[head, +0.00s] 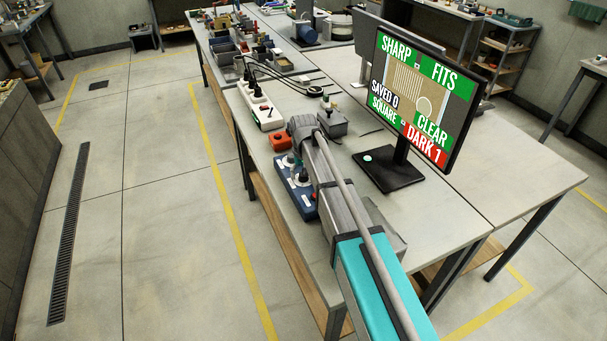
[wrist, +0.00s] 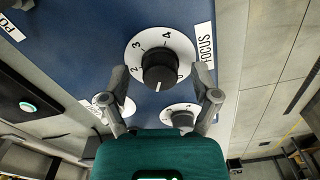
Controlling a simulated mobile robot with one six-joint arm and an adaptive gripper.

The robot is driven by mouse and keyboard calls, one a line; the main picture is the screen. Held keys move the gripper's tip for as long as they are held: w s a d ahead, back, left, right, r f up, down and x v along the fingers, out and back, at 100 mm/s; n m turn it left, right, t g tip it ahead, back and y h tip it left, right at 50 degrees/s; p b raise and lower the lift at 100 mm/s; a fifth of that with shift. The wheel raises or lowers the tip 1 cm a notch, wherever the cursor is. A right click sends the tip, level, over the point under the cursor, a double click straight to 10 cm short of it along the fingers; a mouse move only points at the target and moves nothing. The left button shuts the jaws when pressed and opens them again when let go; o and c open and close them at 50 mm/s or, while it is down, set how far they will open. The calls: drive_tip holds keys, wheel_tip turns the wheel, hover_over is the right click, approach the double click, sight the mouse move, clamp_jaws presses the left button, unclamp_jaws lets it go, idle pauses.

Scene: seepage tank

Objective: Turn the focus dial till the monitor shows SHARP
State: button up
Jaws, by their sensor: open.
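The focus dial (wrist: 158,68) is a black knob on a white numbered disc, beside a FOCUS label (wrist: 205,45) on a blue panel. Its white mark points toward the bottom of the wrist picture. My gripper (wrist: 166,88) is open, with one finger on each side of the dial's lower part; I see no finger closed on the knob. The monitor (head: 415,97) shows SHARP, FITS, CLEAR and SQUARE on green, SAVED 0 on black and DARK 1 on red. In the head view my arm partly hides the blue control box (head: 303,203) and the dial.
Two more dials (wrist: 182,117) (wrist: 104,103) sit close to my fingers. An orange box (head: 280,141), a grey box (head: 333,124) and a white power strip (head: 263,108) stand near the control box. Bare tabletop (head: 490,165) lies right of the monitor.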

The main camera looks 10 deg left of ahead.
drive_tip(key=shift+m, duration=0.4)
drive_tip(key=m, duration=1)
drive_tip(key=shift+m, duration=0.4)
wheel_tip(320, 180, up, 14)
drive_tip(key=p, duration=1.4)
drive_tip(key=s+d+f+n+b, duration=0.1)
drive_tip(key=s+d+n, duration=0.1)
drive_tip(key=s+d, duration=0.3)
drive_tip(key=s+d+f+n+b, duration=0.1)
drive_tip(key=s+d+n, duration=0.1)
drive_tip(key=s+d, duration=0.4)
drive_tip(key=s+d+n, duration=0.3)
drive_tip(key=s+d, duration=0.3)
drive_tip(key=d, duration=0.5)
drive_tip(key=shift+s+d+f+b, duration=0.1)
drive_tip(key=shift+f+b, duration=0.3)
drive_tip(key=shift+s+d+f+n, duration=0.1)
drive_tip(key=shift+s+d+n, duration=0.3)
drive_tip(key=shift+s+d, duration=0.3)
